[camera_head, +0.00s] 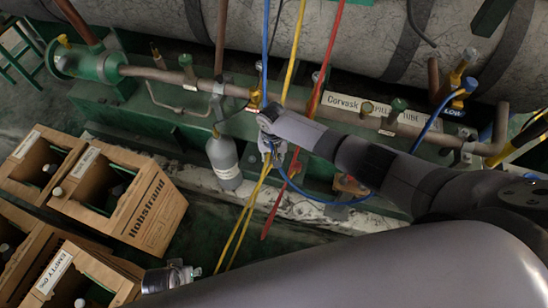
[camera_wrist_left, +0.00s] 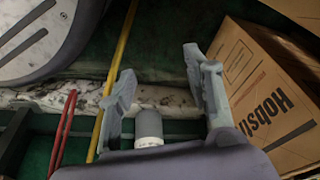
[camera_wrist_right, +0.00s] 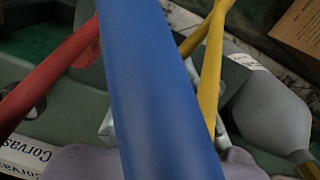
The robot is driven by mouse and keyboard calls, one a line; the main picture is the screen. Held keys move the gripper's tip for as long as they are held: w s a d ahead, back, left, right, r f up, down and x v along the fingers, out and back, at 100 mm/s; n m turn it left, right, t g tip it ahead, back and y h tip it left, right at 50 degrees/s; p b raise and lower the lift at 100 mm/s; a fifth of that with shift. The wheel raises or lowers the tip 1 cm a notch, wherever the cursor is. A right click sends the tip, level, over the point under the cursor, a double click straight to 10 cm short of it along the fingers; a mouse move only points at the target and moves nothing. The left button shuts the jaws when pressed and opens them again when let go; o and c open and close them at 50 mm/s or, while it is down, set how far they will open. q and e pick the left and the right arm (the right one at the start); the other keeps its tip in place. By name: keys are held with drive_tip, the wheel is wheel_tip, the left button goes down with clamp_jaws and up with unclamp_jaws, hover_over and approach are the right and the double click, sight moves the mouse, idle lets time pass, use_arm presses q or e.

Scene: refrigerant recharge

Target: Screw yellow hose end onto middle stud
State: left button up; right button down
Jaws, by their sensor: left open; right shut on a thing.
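My right gripper (camera_head: 272,152) is beside the pipework, shut on what seems to be the yellow hose (camera_head: 243,222). Yellow strands come out below it, and the held end is hidden. In the right wrist view the blue hose (camera_wrist_right: 150,80) covers the middle of the grip, with the yellow hose (camera_wrist_right: 212,70) behind it. My left gripper (camera_wrist_left: 165,85) is open and empty in its wrist view. Beyond its fingers is a grey cylinder (camera_wrist_left: 149,125), and the yellow hose (camera_wrist_left: 117,65) runs to the left. I cannot make out the middle stud.
Red (camera_head: 325,55) and blue (camera_head: 265,40) hoses hang close to my right gripper. A grey cylinder (camera_head: 223,158) stands left of it. The horizontal pipe (camera_head: 330,110) has several valves. The Hobstrond box (camera_head: 152,218) and other boxes of bottles fill the lower left.

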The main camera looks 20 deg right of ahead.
drive_tip(key=shift+s+a+f+m, duration=0.15)
drive_tip(key=shift+s+m, duration=0.05)
drive_tip(key=shift+m, duration=0.1)
use_arm(q)
drive_tip(key=shift+s+f, duration=0.6)
drive_tip(key=shift+f, duration=0.35)
drive_tip(key=shift+w+r, duration=0.2)
drive_tip(key=shift+w, duration=0.05)
drive_tip(key=shift+f+p, duration=0.1)
drive_tip(key=shift+p, duration=0.25)
use_arm(e)
drive_tip(key=shift+m, duration=0.3)
drive_tip(key=shift+m+p, duration=0.5)
drive_tip(key=shift+m, duration=0.2)
drive_tip(key=shift+m+p, duration=0.35)
drive_tip(key=shift+m, duration=0.25)
use_arm(q)
drive_tip(key=s+f, duration=0.5)
drive_tip(key=shift+a+f+g, duration=0.3)
drive_tip(key=shift+a+f, duration=0.05)
